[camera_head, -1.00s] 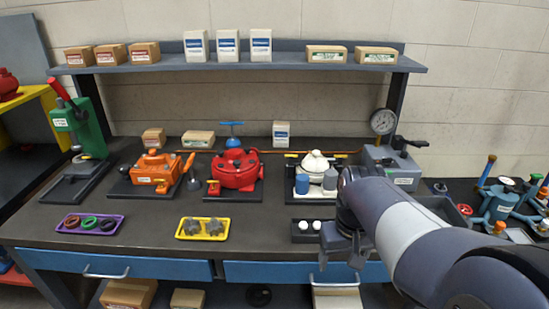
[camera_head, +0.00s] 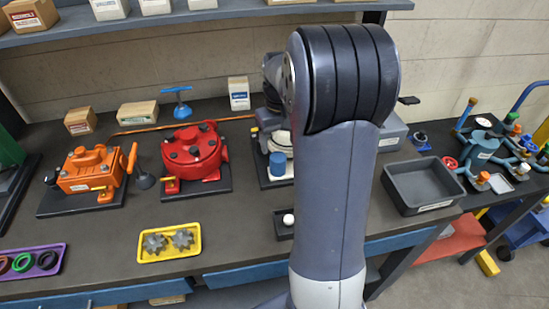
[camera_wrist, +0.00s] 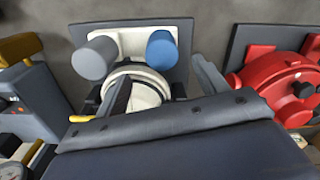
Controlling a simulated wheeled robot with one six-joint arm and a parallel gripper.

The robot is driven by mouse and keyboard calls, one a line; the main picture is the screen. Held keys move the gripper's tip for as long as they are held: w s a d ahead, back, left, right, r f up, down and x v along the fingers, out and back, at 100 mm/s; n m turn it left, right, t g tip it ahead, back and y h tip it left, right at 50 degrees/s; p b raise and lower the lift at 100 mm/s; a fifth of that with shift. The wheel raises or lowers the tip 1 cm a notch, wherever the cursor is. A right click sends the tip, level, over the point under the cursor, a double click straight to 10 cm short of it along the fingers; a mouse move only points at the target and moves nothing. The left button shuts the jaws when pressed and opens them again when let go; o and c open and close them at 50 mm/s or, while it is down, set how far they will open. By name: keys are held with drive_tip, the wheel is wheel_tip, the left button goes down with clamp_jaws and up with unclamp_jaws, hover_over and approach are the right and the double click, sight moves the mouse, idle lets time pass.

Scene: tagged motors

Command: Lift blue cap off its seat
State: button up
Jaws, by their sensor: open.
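The blue cap (camera_head: 277,165) sits upright at the front of the white pump-like unit (camera_head: 283,143), left of my arm. My gripper (camera_wrist: 163,86) is open and empty above the unit. Its fingers show on either side of the round white body, and the blue cap appears just past them, apart from both. My arm hides the gripper and the grey cap in the head view.
A red pump (camera_head: 192,155) and an orange unit (camera_head: 92,172) stand to the left. A yellow tray (camera_head: 146,254) with gears lies in front. A small dark tray (camera_head: 281,227) with a white ball is near the arm. A grey bin (camera_head: 422,187) stands to the right.

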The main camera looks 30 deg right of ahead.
sight(278, 156)
wheel_tip(278, 156, down, 2)
drive_tip(key=shift+s+a+f+p, duration=0.15)
drive_tip(key=shift+f+p, duration=0.6)
drive_tip(key=shift+f, duration=2)
drive_tip(key=c, duration=1.1)
drive_tip(key=shift+o, duration=0.2)
wheel_tip(278, 156, up, 16)
drive_tip(key=p, duration=0.4)
